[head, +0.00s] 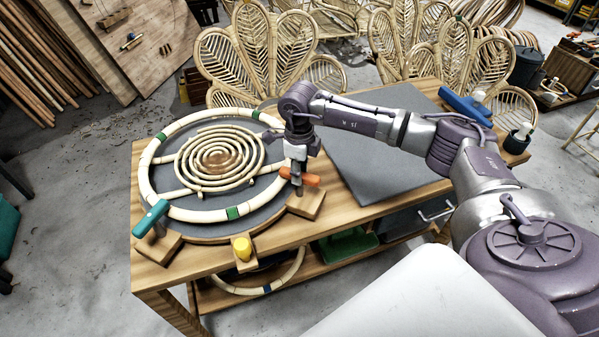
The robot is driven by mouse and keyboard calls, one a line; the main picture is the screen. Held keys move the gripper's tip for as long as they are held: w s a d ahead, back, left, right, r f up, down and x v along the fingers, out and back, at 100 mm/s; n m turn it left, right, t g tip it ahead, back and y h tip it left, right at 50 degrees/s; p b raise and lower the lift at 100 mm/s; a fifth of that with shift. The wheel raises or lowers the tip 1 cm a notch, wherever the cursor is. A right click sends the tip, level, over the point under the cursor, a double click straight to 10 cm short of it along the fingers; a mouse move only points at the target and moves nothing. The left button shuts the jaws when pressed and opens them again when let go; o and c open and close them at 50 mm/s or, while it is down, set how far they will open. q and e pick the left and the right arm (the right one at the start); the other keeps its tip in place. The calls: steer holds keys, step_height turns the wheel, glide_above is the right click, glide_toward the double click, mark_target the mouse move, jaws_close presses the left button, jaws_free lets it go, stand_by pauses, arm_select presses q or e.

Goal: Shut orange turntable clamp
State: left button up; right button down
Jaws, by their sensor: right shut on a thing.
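The orange clamp (309,178) is mounted on a wooden block at the right front edge of the round turntable (259,213). Its orange handle lies roughly level, pointing right. My right gripper (298,182) reaches down onto the clamp from above and is shut on the orange handle, hiding part of it. A pale rattan ring (180,212) with green bands lies on the turntable, with a coiled rattan spiral (217,158) inside it. A teal clamp (150,218) stands at the left front edge and a yellow clamp (242,248) at the front. My left gripper is not in view.
The wooden workbench (150,275) carries a dark grey mat (372,150) right of the turntable, under my right arm. A blue tool (465,107) and a bottle (520,135) stand at the bench's right end. Rattan chairs (262,50) stand behind. Another ring (255,287) lies on the lower shelf.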

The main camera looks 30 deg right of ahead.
steer(key=shift+r+m, duration=0.1)
steer(key=shift+m, duration=0.3)
steer(key=c, duration=0.9)
jaws_free()
step_height(320, 180, up, 12)
